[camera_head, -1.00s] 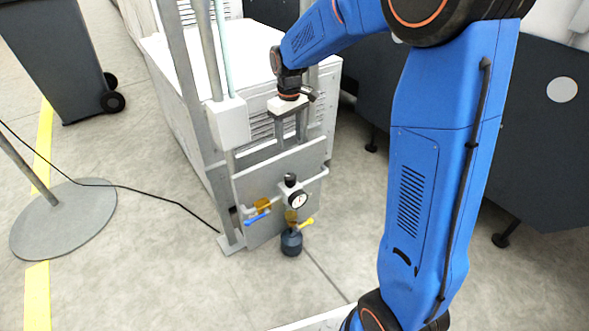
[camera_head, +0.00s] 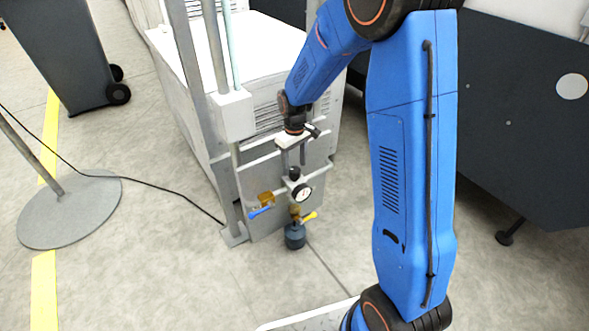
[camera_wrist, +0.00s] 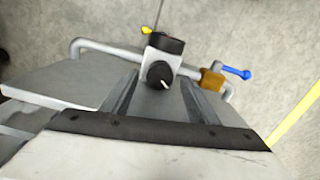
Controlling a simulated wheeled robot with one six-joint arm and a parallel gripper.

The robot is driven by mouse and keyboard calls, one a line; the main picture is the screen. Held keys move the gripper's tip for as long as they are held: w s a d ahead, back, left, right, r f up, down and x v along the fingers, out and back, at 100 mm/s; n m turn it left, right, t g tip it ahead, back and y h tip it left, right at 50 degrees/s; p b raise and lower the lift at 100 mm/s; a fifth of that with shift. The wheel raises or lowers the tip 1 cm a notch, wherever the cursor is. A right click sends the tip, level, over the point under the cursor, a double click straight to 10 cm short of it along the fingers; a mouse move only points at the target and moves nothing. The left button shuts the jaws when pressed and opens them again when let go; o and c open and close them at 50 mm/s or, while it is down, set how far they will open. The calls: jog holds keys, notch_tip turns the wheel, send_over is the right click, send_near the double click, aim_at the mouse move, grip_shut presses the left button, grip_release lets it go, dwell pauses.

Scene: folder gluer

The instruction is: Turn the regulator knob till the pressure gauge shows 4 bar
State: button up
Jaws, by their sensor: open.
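The regulator knob (camera_head: 294,172) is a small black cap on top of the regulator, just left of and above the pressure gauge (camera_head: 303,192), which has a white dial in a dark rim. The dial is too small to read. In the wrist view the knob (camera_wrist: 160,76) is a black disc with a white mark, and the gauge (camera_wrist: 166,42) is edge-on behind it. My gripper (camera_head: 293,167) is open and points down above the knob. In the wrist view the fingers (camera_wrist: 161,84) lie either side of the knob; I cannot tell whether they touch it.
A blue-handled valve (camera_head: 261,211) with a brass body is left of the regulator. A yellow lever (camera_head: 309,216) and dark bowl (camera_head: 295,236) are below it. A grey panel (camera_head: 262,185) stands behind. A round post base (camera_head: 70,211) and black cable lie left on the floor.

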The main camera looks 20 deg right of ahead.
aim_at(295, 171)
jog(key=shift+f, duration=1.35)
jog(key=c, duration=1)
jog(key=shift+n, duration=0.7)
jog(key=shift+c, duration=0.2)
jog(key=o, duration=1)
jog(key=shift+o, duration=0.2)
jog(key=shift+r, duration=0.1)
